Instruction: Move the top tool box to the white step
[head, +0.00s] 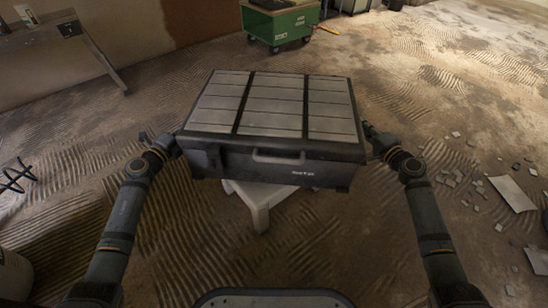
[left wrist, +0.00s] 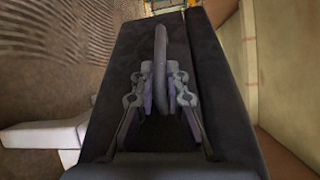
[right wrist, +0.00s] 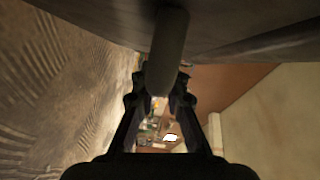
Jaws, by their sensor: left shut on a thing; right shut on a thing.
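The tool box (head: 270,108) is dark with a lid of grey panels, a front handle and small white lettering. It is held about level in front of me. My left gripper (head: 176,143) is shut on its left side handle, a dark loop that also shows in the left wrist view (left wrist: 160,55). My right gripper (head: 374,143) is at the right side, shut on the handle there (right wrist: 169,45). The white step (head: 262,198) stands under the box, mostly hidden by it; part shows in the left wrist view (left wrist: 40,135). I cannot tell whether box and step touch.
A green wheeled cart (head: 282,25) stands at the back. A grey table (head: 45,30) is at the back left. Broken tile pieces (head: 513,193) lie on the floor at right. A pale bucket (head: 12,272) stands at the left edge. Floor around the step is mostly clear.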

